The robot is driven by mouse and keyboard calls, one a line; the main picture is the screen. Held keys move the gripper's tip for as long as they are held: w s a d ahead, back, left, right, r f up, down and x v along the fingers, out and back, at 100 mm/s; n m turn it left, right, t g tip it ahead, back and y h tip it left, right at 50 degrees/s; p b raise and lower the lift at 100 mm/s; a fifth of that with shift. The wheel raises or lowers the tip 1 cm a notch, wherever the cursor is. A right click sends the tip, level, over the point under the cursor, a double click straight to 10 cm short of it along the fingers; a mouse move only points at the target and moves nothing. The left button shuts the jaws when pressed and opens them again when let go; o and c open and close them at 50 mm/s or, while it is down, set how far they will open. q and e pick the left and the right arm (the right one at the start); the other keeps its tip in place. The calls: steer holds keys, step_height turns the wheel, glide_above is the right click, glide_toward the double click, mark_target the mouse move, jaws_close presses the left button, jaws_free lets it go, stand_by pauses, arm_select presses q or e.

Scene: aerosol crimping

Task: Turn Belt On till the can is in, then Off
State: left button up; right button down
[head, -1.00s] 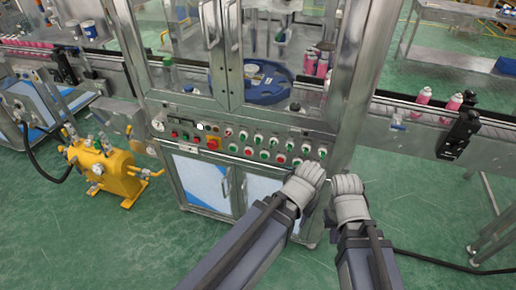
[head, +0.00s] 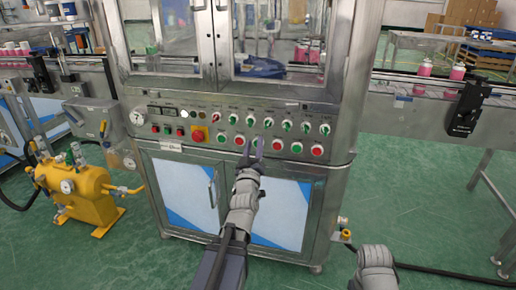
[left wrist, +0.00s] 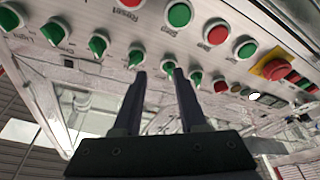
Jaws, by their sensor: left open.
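The control panel (head: 205,131) on the cabinet front carries a row of green-handled switches (head: 287,126) above red and green push buttons. Its labels are too small to read in the head view, so I cannot tell which switch is Belt. My left gripper (head: 252,147) is open and empty in front of the lower button row. In the left wrist view its fingers (left wrist: 161,76) point at the switch row (left wrist: 97,46), with one switch between the tips; contact is unclear. Pink cans (head: 425,69) stand on the belt (head: 408,80) at right. My right gripper's fingers are hidden.
A yellow emergency stop (head: 199,135) sits left of the gripper. Pink cans (head: 314,52) and a blue turntable (head: 264,68) show behind the cabinet's glass. A yellow tank (head: 85,190) stands on the floor at left. The green floor at right is mostly open.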

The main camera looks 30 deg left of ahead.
mark_target(249, 125)
arm_select(q)
steer(key=shift+n+y, duration=0.6)
steer(key=shift+y, duration=0.3)
steer(key=w+a+r, duration=0.1)
steer(key=w+a+r+p, duration=0.1)
steer(key=w+a, duration=0.1)
steer(key=w+a+r+p, duration=0.1)
steer(key=w, duration=0.1)
steer(key=shift+w+a, duration=0.2)
steer(key=shift+a, duration=0.2)
arm_select(e)
steer(key=shift+s+d+r, duration=0.2)
steer(key=shift+r, duration=0.35)
arm_select(q)
steer(key=shift+c, duration=0.2)
jaws_close()
